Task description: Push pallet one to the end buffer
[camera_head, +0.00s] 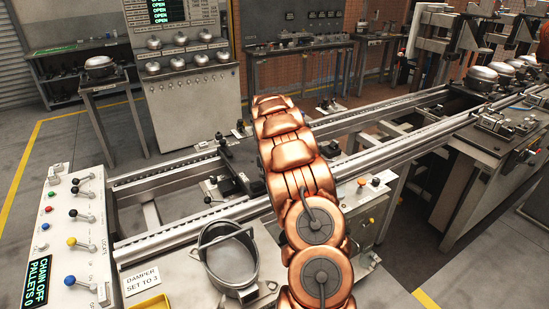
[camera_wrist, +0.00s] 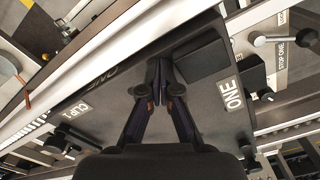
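Pallet one is a dark grey plate with an "ONE" label (camera_wrist: 233,94) and a "CLIP 1" label (camera_wrist: 76,109) in the wrist view. It lies along the pale conveyor rail. My gripper (camera_wrist: 157,92) is over the plate with its two dark fingers together at the tips, beside a raised dark block (camera_wrist: 203,67). I see nothing held between them, and cannot tell whether the tips touch the plate. In the head view my copper arm hides the gripper and part of the conveyor. Dark fixtures (camera_head: 228,152) show left of the arm. No end buffer label is readable.
A control panel (camera_head: 75,233) with coloured levers reads "CHAIN OFF" and "PALLETS 0". A metal pan (camera_head: 231,262) and a "DAMPER SET TO 3" sign (camera_head: 142,279) are in front. A "STOP ONE" label (camera_wrist: 302,40) shows beside the rail. Conveyor rails (camera_head: 410,140) run to the back right.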

